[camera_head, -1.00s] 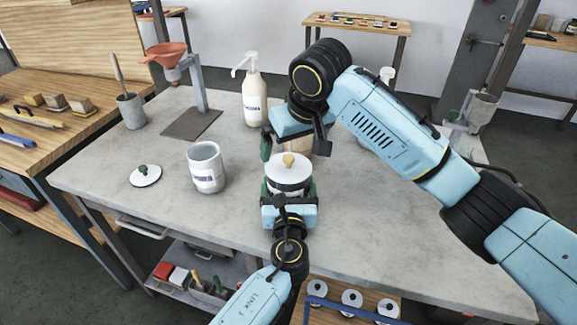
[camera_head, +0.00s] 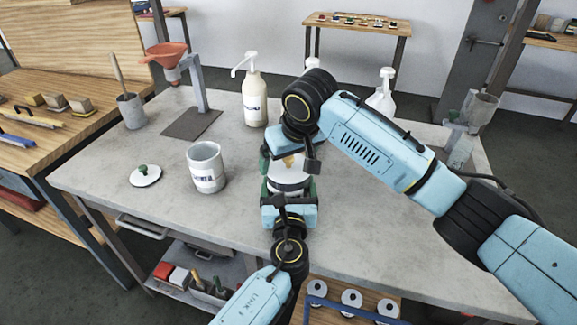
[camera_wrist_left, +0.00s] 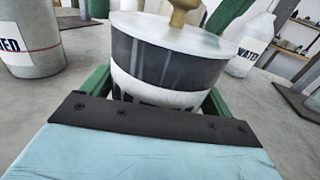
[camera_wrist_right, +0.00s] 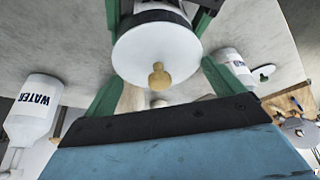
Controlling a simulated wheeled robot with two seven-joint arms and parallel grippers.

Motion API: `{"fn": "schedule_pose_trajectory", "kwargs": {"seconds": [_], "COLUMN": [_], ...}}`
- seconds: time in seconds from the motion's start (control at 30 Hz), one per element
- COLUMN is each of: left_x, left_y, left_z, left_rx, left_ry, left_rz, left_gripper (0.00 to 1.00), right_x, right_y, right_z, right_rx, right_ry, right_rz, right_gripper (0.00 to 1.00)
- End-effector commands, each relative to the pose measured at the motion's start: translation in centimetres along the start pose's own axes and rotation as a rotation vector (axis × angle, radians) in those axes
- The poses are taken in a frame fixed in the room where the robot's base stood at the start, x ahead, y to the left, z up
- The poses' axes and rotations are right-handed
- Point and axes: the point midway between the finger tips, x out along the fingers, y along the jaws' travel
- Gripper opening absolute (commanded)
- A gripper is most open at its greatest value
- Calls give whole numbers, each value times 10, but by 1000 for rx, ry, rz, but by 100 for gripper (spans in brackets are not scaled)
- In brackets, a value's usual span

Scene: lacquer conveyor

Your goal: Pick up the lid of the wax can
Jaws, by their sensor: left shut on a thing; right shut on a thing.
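The can (camera_head: 287,187) is white with a dark band and stands upright near the table's front. Its printed label is mostly hidden. Its lid (camera_wrist_right: 155,48) is a white disc with a tan knob (camera_wrist_right: 159,76), and sits on the can in the left wrist view (camera_wrist_left: 172,35). My left gripper (camera_head: 288,190) is shut around the can's body from the front. My right gripper (camera_head: 289,161) has come over the can from behind, its green fingers at opposite edges of the lid, shut on it. The right wrist hides part of the lid in the head view.
An open labelled can (camera_head: 206,170) stands left of the held can. A lid with a green knob (camera_head: 145,175) lies farther left. A pump bottle (camera_head: 254,95) and a white bottle (camera_head: 383,92) stand behind. The table's front right is clear.

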Motion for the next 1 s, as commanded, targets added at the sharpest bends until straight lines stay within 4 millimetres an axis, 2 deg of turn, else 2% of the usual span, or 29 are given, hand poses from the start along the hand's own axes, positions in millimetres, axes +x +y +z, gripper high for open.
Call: {"fn": "schedule_pose_trajectory", "kwargs": {"seconds": [0.27, 0.37, 0.7, 0.83, 1.0], "left_x": [0, 0, 0, 0, 0], "left_y": [0, 0, 0, 0, 0], "left_z": [0, 0, 0, 0, 0], "left_rx": [1, 1, 1, 1, 1], "left_ry": [1, 1, 1, 0, 0], "left_rz": [1, 1, 1, 1, 1], "left_gripper": [47, 47, 47, 47, 47], "right_x": [-4, -15, -76, -89, -93], "right_y": [0, 0, 0, 0, 0], "right_z": [-2, -7, -32, -37, -38], "right_rx": [0, 0, -1, -1, 0], "right_ry": [2, 4, 3, 2, 0], "right_rz": [0, -1, -1, -1, 0], "right_gripper": [71, 71, 71, 71, 71]}}
